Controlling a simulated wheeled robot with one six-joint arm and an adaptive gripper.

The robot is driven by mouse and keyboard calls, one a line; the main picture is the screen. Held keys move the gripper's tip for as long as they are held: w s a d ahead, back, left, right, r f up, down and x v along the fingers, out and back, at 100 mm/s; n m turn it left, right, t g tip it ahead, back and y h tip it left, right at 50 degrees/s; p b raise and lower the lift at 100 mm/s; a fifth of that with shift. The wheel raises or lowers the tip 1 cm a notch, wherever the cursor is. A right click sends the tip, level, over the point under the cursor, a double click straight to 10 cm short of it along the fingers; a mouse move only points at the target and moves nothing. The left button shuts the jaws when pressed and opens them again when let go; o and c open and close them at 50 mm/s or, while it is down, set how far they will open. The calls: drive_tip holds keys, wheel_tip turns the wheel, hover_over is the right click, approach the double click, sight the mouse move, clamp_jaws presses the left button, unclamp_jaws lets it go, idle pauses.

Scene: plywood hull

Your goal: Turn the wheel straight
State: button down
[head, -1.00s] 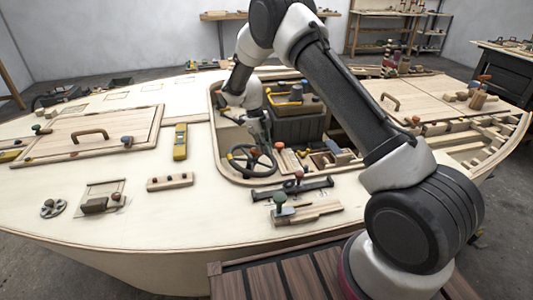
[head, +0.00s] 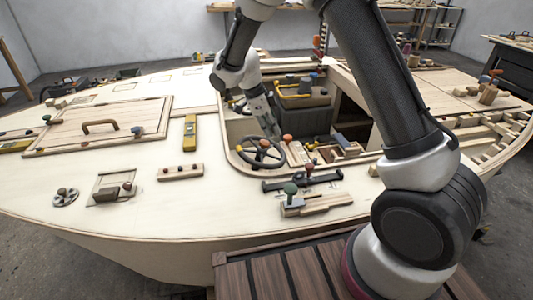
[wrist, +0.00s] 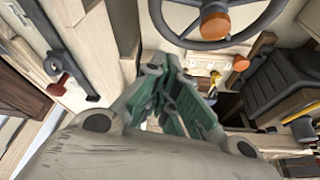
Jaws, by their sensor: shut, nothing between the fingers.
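The dark steering wheel (head: 258,155) stands in the cockpit opening of the plywood hull, with an orange knob (head: 264,143) near its middle. In the wrist view the wheel (wrist: 181,42) is at the top, cut off by the frame edge, with the orange knob (wrist: 214,24) over a spoke. My gripper (head: 272,134) is beside the wheel in the head view, its tips partly hidden. In the wrist view my gripper (wrist: 172,70) has its green-padded fingers shut and empty, just below the rim. Whether it touches the rim cannot be told.
A second orange knob (wrist: 240,63) stands close to the wheel. The deck left of the cockpit has open room.

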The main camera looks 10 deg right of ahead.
sight(280, 162)
drive_tip(key=shift+n, duration=0.6)
drive_tip(key=x, duration=1)
drive_tip(key=shift+w+a+f, duration=0.1)
drive_tip(key=shift+w+f, duration=0.15)
drive_tip(key=shift+f, duration=0.25)
drive_tip(key=shift+w+a+f, duration=0.15)
drive_tip(key=shift+a, duration=0.85)
drive_tip(key=shift+w+a+f, duration=0.15)
drive_tip(key=shift+w+a, duration=0.05)
drive_tip(key=shift+a, duration=0.8)
drive_tip(key=shift+w+a, duration=0.1)
drive_tip(key=shift+a, duration=0.6)
drive_tip(key=shift+d, duration=0.1)
